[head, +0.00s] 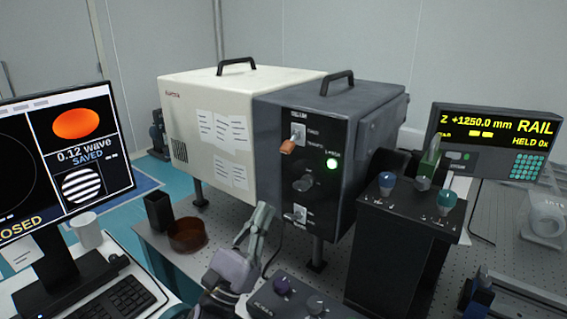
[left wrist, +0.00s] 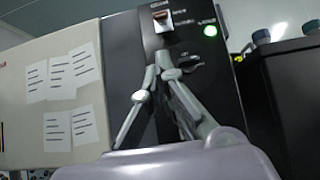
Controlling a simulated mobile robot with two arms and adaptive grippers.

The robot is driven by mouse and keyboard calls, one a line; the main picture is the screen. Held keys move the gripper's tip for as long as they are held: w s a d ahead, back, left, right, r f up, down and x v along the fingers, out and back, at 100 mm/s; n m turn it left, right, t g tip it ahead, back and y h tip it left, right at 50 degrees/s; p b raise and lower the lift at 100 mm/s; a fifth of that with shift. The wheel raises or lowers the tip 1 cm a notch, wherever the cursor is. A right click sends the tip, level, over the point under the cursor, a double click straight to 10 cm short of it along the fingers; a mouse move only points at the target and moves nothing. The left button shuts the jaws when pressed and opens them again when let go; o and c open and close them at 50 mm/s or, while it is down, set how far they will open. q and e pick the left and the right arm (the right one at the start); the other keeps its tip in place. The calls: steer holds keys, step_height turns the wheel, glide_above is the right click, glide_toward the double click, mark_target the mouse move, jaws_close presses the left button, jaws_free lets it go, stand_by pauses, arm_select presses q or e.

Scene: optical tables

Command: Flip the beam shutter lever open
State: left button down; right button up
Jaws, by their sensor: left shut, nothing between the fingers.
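I cannot tell from the labels which one is the beam shutter lever. My left gripper (head: 264,208) is shut and empty, low in front of the panel. In the left wrist view its fingertips (left wrist: 162,60) overlap the panel below the upper lever.
A black pedestal with knobs (head: 410,215) stands at right. A brown dish (head: 187,235), a black cup (head: 159,211) and a knob box (head: 290,295) are near my left arm.

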mark_target(281, 152)
arm_select(q)
steer(key=p+x, duration=0.3)
steer(key=x, duration=0.7)
steer(key=shift+s+r, duration=0.2)
steer(key=shift+s, duration=0.15)
arm_select(e)
steer(key=s+r, duration=0.2)
steer(key=r, duration=0.1)
steer(key=shift+s+r, duration=0.1)
steer(key=shift+s, duration=0.1)
steer(key=shift+s, duration=0.1)
arm_select(q)
steer(key=r+g+y+p, duration=0.1)
steer(key=p, duration=0.4)
steer(key=s+a+r+g+y+p, duration=0.1)
steer(key=p, duration=0.4)
steer(key=s+r+g+p, duration=0.1)
steer(key=p, duration=0.4)
steer(key=shift+s+a+g+y, duration=0.2)
steer(key=shift+a+g+y, duration=0.2)
steer(key=shift+s+a+r, duration=0.1)
steer(key=shift+s+r, duration=0.05)
steer(key=shift+r, duration=0.25)
steer(key=shift+s+a+r, duration=0.15)
steer(key=shift+r, duration=0.3)
arm_select(e)
step_height(281, 152, up, 15)
